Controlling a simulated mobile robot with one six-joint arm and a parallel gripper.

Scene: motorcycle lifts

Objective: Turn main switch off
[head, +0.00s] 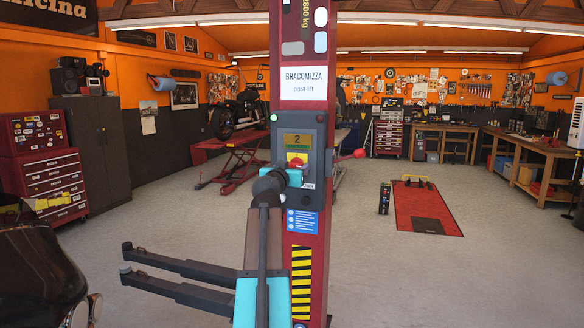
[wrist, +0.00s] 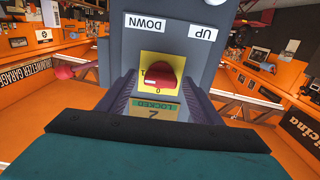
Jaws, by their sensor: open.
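The main switch is a red rotary knob (wrist: 165,70) on a yellow plate (wrist: 150,62) marked 1 and 0. It sits on the grey control box (head: 312,140) of the red lift column. In the head view the knob (head: 296,157) shows just above my gripper (head: 294,172). In the wrist view the picture is upside down, and my gripper (wrist: 160,88) is open with a dark finger on either side of the knob. I cannot tell whether the fingers touch it, or which mark it points at. A green lamp (head: 273,117) is lit on the box.
A red ball-ended lever (head: 358,154) sticks out right of the box. Dark lift arms (head: 180,270) reach left from the column. A dark vehicle (head: 40,265) stands at lower left.

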